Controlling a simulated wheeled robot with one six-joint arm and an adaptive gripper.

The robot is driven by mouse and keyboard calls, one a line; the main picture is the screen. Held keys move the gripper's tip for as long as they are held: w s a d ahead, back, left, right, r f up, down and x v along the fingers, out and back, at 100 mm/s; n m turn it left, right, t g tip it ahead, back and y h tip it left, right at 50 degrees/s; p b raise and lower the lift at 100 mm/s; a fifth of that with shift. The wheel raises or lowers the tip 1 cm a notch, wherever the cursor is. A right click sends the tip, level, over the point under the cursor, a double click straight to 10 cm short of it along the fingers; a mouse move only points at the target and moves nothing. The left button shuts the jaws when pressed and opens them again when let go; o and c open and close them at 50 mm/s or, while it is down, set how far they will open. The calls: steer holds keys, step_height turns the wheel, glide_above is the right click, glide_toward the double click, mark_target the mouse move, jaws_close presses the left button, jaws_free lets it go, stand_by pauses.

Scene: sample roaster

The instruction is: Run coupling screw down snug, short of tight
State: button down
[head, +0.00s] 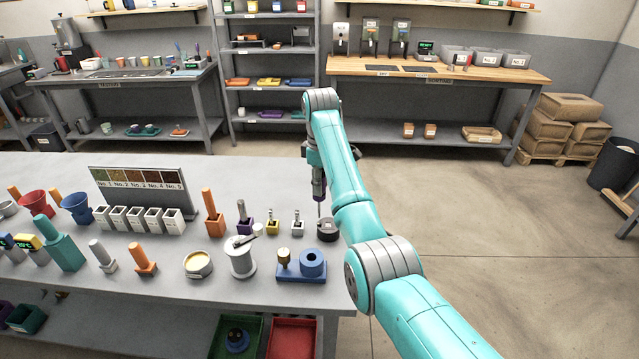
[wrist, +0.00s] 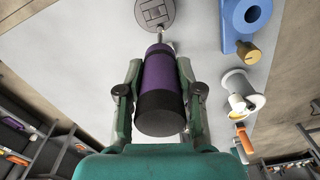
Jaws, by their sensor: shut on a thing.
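My gripper (wrist: 160,72) is shut on a screwdriver (wrist: 162,82) with a purple grip and black end, one finger on each side of it. In the head view the screwdriver (head: 318,187) hangs upright below my wrist. Its thin shaft points down to a dark round coupling (head: 327,232) on the table near its right edge. The coupling (wrist: 154,12) shows in the wrist view as a grey disc with dark slots, at the top edge. The shaft tip meets the coupling's near rim in that view; whether it sits in the screw I cannot tell. The screw itself is not clear.
A blue stand (head: 301,275) with a ring and a brass knob is close to the coupling. A white spool-shaped holder (head: 242,258) and a small white holder (head: 297,228) stand to the left. The table (head: 215,180) is clear behind. Open floor (head: 480,230) lies to the right.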

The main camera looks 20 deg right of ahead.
steer(key=shift+f, duration=1.1)
stand_by(0.3)
steer(key=shift+m, duration=1.9)
steer(key=shift+f, duration=0.1)
steer(key=shift+s+m, duration=0.1)
steer(key=shift+m, duration=1.7)
